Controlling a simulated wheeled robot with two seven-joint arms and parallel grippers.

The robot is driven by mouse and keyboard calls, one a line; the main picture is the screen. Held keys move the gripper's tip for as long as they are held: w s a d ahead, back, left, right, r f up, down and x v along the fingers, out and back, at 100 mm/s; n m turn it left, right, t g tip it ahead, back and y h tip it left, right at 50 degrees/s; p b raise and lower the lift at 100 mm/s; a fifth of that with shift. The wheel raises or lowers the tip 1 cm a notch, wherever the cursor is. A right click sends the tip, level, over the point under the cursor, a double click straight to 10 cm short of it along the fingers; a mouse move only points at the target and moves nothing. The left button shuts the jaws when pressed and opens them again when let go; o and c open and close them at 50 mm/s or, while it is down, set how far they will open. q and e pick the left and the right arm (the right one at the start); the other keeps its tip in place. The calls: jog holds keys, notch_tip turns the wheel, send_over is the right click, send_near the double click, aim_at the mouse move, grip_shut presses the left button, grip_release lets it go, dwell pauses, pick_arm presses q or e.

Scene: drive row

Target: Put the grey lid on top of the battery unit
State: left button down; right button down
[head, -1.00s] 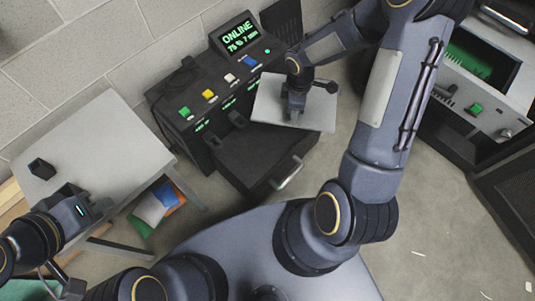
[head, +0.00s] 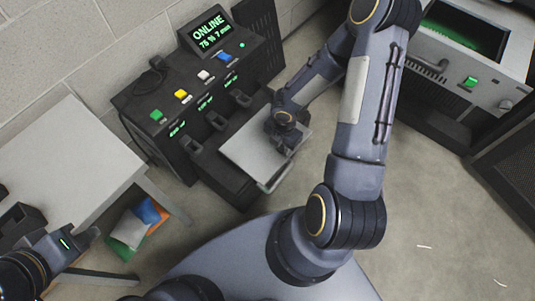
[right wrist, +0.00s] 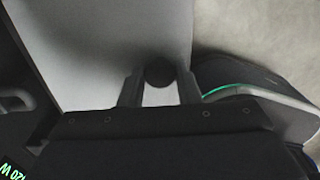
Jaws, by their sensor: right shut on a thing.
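The battery unit (head: 148,98) is a black machine against the wall, with a lit screen reading ONLINE, coloured buttons and a low front part. The flat grey lid (head: 247,152) is over that low front part in the head view and hides most of its top. I cannot tell whether they touch. My right gripper (head: 287,141) is shut on the lid's dark round knob (right wrist: 160,71), which shows between the fingers in the right wrist view. My left gripper (head: 90,238) is beside the table's front edge; its finger opening is unclear.
A light grey table (head: 70,150) stands at the left with dark small holders (head: 20,222) on it. Coloured folders (head: 138,225) are under it. A grey cabinet (head: 480,55) with a green button stands at the right. Bare floor (head: 420,210) lies between.

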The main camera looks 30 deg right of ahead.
aim_at(270, 147)
jog(key=w+f, duration=0.1)
jog(key=w+a+f+b, duration=0.1)
jog(key=f, duration=0.1)
jog(key=w+a+f, duration=0.1)
jog(key=f, duration=0.1)
jog(key=shift+w+a+b, duration=0.1)
jog(key=shift+a+b, duration=0.05)
jog(key=shift+b, duration=0.25)
jog(key=f, duration=0.1)
jog(key=f+b, duration=0.2)
jog(key=f, duration=0.1)
jog(key=shift+w+a, duration=0.2)
jog(key=shift+w, duration=0.05)
jog(key=shift+r, duration=0.15)
jog(key=c, duration=1.1)
grip_release()
jog(key=shift+o, duration=0.2)
